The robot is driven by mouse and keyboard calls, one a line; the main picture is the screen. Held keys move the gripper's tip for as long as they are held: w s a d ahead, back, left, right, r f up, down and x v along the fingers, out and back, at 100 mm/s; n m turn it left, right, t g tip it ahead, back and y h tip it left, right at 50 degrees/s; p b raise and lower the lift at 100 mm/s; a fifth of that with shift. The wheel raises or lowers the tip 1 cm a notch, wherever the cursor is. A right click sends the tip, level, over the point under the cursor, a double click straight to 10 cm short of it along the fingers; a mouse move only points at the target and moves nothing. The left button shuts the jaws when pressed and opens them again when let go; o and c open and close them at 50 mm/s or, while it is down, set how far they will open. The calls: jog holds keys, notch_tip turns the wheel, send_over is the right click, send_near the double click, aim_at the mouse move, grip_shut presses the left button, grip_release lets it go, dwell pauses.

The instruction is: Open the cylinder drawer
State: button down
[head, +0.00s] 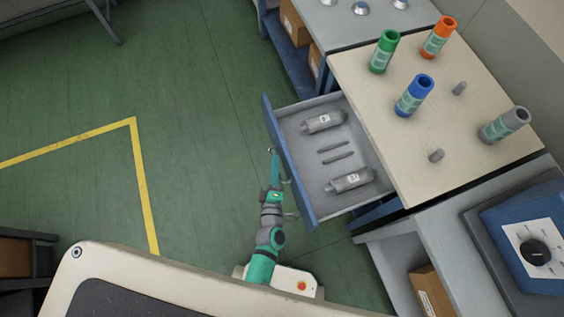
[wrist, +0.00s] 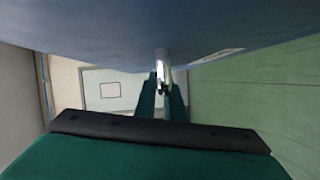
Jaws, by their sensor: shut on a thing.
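The cylinder drawer (head: 318,208) stands pulled out from under the beige-topped bench, with its blue front toward my arm. Two grey cylinders (head: 323,122) and (head: 350,180) lie in it, with two thin grey rods (head: 336,152) between them. My gripper (head: 275,155) is at the outer side of the blue front. In the wrist view the green fingers (wrist: 161,100) are shut on the shiny metal handle (wrist: 163,65), close below the blue drawer front (wrist: 90,35). Part of the handle is hidden by the fingers.
On the bench top (head: 400,150) stand a green (head: 384,52), a blue (head: 413,96), an orange (head: 438,38) and a grey (head: 504,126) tube, plus two short pegs. A blue machine with a black knob (head: 536,252) is at right. The green floor (head: 190,90) at left is clear.

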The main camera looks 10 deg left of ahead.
jog(key=c, duration=1.8)
grip_release()
jog(key=shift+c, duration=0.2)
jog(key=f+v, duration=0.1)
jog(key=v, duration=0.9)
jog(key=shift+s+r, duration=0.4)
jog(key=shift+d, duration=0.1)
jog(key=s+d+r+m+h, duration=0.1)
jog(key=s+d+r+m, duration=0.2)
jog(key=r+m, duration=0.3)
jog(key=s+d+r+m+h, duration=0.1)
jog(key=s+d+r+m, duration=0.2)
jog(key=r+m, duration=0.3)
jog(key=s+d+r+m+g+h, duration=0.1)
jog(key=s+d+r+m, duration=0.2)
jog(key=s+r+m, duration=0.2)
jog(key=shift+s+r+m, duration=0.35)
jog(key=shift+r+m, duration=0.15)
jog(key=shift+m, duration=0.1)
